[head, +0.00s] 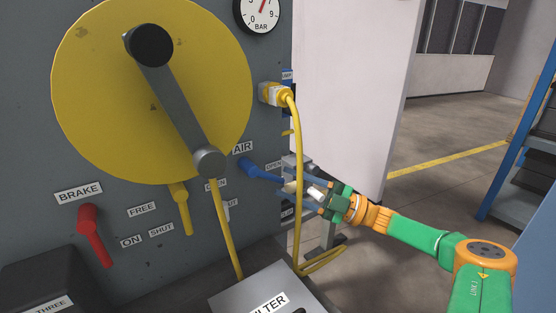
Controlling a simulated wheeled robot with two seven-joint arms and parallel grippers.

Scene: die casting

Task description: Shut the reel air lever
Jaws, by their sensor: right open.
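The reel air lever (262,173) is blue and sits on the grey panel under the AIR label (243,148). Its handle slants right and slightly down, just below the OPEN label (274,165). My right gripper (292,176) is open at the lever's free end, at the panel's right edge. Its fingers overlap the handle's tip in the picture, and I cannot tell whether they touch it. A label below the lever is partly hidden. My left gripper is not in view.
A yellow reel disc (100,100) with a grey crank (180,105) stands above left. A yellow hose (298,140) hangs close by my right gripper. A red brake lever (95,238) and a yellow lever (182,208) are to the left. A FILTER box (235,295) is below.

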